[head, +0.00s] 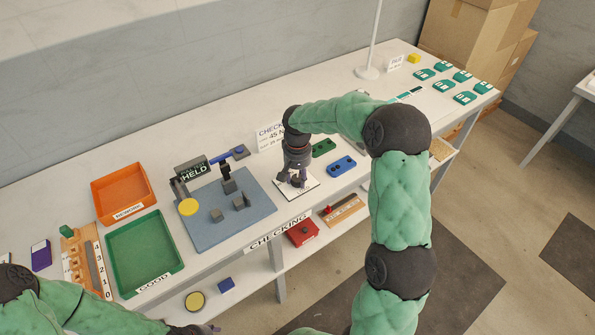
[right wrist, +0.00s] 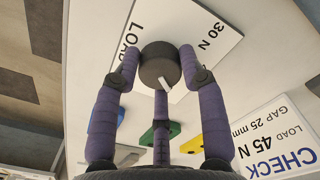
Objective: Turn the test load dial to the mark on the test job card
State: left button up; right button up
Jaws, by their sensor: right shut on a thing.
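The test load dial (right wrist: 157,60) is a dark round knob with a white pointer, on a white plate (right wrist: 205,22) printed LOAD and 30 N. In the right wrist view the pointer aims toward the bottom, slightly right. My right gripper (head: 297,182) is shut on the dial, its fingers around the knob; in the head view it hides most of the dial. The test job card (head: 270,136) stands behind the plate; in the right wrist view the card (right wrist: 282,140) reads CHECK, LOAD 45 N, GAP 25 mm. My left gripper (head: 203,330) is at the bottom edge, mostly cut off.
A blue-grey board (head: 205,236) with dark fixtures lies left of the dial plate. A green tray (head: 145,253) marked GOOD and an orange tray (head: 123,192) are farther left. Green (head: 324,148) and blue (head: 341,166) pieces lie close right of the gripper.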

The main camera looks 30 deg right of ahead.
aim_at(297, 178)
jog(key=n+p, duration=0.2)
jog(key=n, duration=0.1)
jog(key=shift+r+n+p, duration=0.1)
jog(key=shift+n+p, duration=0.2)
jog(key=shift+p, duration=0.1)
jog(key=shift+n+p, duration=1.1)
jog(key=shift+n, duration=0.7)
jog(key=shift+f, duration=0.2)
jog(key=o, duration=1.1)
jog(key=shift+o, duration=0.2)
jog(key=shift+r, duration=0.15)
notch_tip(297, 178, up, 12)
